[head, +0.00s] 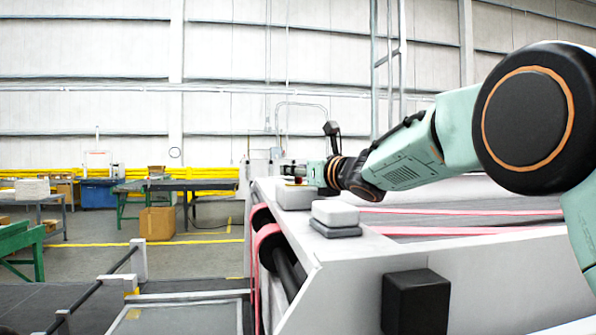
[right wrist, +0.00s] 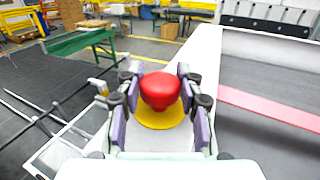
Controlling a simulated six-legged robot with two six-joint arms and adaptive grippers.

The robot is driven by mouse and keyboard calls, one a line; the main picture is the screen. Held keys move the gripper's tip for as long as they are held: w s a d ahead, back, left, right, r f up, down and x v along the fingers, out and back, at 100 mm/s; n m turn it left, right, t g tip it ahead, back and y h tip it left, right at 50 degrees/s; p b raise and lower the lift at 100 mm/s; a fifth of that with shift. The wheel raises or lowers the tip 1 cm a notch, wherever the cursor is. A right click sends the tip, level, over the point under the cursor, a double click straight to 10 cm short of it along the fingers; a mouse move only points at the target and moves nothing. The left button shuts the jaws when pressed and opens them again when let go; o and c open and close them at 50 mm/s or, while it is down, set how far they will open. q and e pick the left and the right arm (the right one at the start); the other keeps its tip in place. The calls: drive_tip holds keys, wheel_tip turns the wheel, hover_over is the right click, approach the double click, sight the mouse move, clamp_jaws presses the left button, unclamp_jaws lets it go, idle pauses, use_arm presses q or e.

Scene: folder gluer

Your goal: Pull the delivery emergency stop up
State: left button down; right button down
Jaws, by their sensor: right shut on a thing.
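The delivery emergency stop is a red mushroom button (right wrist: 161,91) on a yellow base (right wrist: 160,118), in the middle of the right wrist view. The button is mostly hidden there by the gripper. My left gripper is not in view.
The white delivery machine (head: 350,262) has pink belts (head: 470,211) on the right. White blocks (head: 335,213) sit on its edge near my right arm. A black box (head: 415,302) is on its side. A cardboard box (head: 157,223) and tables stand farther left.

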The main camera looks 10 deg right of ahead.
drive_tip(key=shift+r, duration=0.2)
drive_tip(key=shift+w+r, duration=0.1)
drive_tip(key=shift+r, duration=0.7)
drive_tip(key=c, duration=1.2)
unclamp_jaws()
drive_tip(key=o, duration=0.4)
drive_tip(key=shift+s, duration=0.25)
drive_tip(key=shift+w+f, duration=0.15)
drive_tip(key=shift+w, duration=0.1)
drive_tip(key=v, duration=1.2)
drive_tip(key=shift+s, duration=0.2)
drive_tip(key=shift+w, duration=0.1)
drive_tip(key=shift+w, duration=0.1)
